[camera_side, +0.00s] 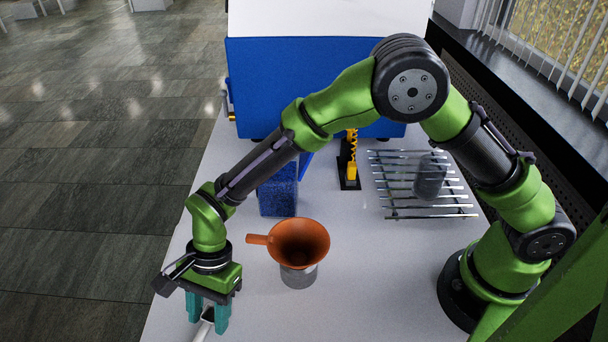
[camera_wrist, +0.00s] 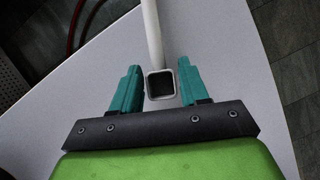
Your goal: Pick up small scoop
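The small scoop (camera_wrist: 153,38) has a pale, straight handle and a square, dark-centred cup. In the wrist view its handle runs to the top edge, and its cup lies between the two teal fingers of my gripper (camera_wrist: 159,70). The fingers are spread, with a narrow gap beside the cup on the left; on the right the cup is very close to the finger, and I cannot tell if they touch. In the side view my gripper (camera_side: 208,320) points down at the table's front left, and the scoop (camera_side: 202,330) shows partly between the fingers, cut by the frame's lower edge.
An orange funnel (camera_side: 301,243) on a clear vessel (camera_side: 298,277) stands right of my gripper. Behind are a blue container (camera_side: 278,197), a yellow-and-black device (camera_side: 350,172), a metal rod rack (camera_side: 430,209) and a large blue machine (camera_side: 290,85). The table's left edge is close.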

